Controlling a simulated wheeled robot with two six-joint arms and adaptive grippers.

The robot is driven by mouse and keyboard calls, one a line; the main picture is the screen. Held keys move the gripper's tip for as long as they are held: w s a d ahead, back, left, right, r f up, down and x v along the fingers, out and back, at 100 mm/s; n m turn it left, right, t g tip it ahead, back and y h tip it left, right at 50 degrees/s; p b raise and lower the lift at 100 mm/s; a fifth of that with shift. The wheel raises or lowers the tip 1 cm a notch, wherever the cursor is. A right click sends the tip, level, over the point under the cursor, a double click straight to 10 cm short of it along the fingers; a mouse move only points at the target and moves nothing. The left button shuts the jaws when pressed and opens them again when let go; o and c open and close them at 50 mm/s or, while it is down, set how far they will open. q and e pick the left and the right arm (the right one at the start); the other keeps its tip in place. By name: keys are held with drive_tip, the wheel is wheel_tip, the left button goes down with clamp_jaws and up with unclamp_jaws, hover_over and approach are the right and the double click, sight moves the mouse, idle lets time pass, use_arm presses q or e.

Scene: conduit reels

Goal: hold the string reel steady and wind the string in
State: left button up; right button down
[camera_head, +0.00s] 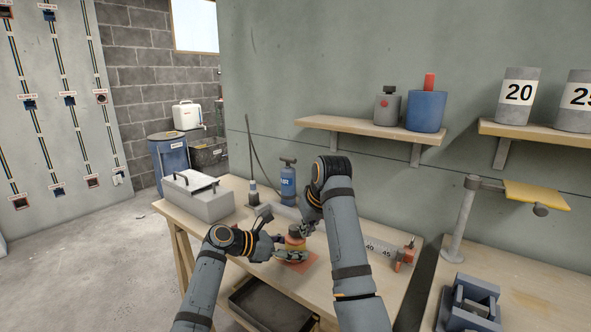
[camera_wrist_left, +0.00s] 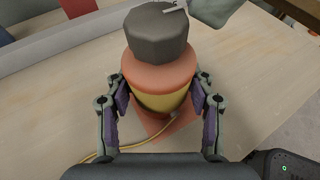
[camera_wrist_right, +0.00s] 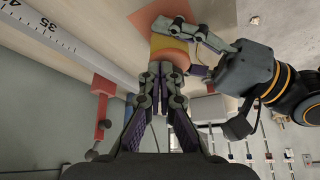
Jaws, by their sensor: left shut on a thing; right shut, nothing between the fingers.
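The string reel (camera_wrist_left: 160,68) stands upright, with orange flanges, yellow string wound between them and a dark grey knob (camera_wrist_left: 155,32) with a thin pale pin on top. In the head view the reel (camera_head: 295,243) sits on the workbench, partly hidden by my grippers. My left gripper (camera_wrist_left: 160,95) is shut around the reel, one finger on each side. Loose yellow string (camera_wrist_left: 100,155) trails at lower left in the left wrist view. My right gripper (camera_wrist_right: 160,72) is shut and empty, its tips overlapping the reel (camera_wrist_right: 170,45) in view; I cannot tell whether they touch.
An orange square mat (camera_wrist_right: 155,14) lies under the reel. On the workbench (camera_head: 240,190) are a grey metal box (camera_head: 198,197), a blue pump bottle (camera_head: 288,183) and a numbered scale (camera_head: 378,250) with an orange clamp (camera_head: 405,256). Shelves (camera_head: 368,130) hang on the wall behind.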

drive_tip(key=shift+w+a, duration=0.1)
drive_tip(key=shift+a, duration=0.1)
drive_tip(key=shift+s+a, duration=0.25)
drive_tip(key=shift+a, duration=0.1)
idle(0.4)
drive_tip(key=shift+s+a, duration=0.15)
drive_tip(key=shift+a, duration=0.55)
use_arm(q)
drive_tip(key=shift+d, duration=0.1)
use_arm(e)
drive_tip(key=shift+a, duration=0.1)
drive_tip(key=shift+r, duration=0.1)
wheel_tip(320, 180, up, 6)
drive_tip(key=shift+f, duration=0.1)
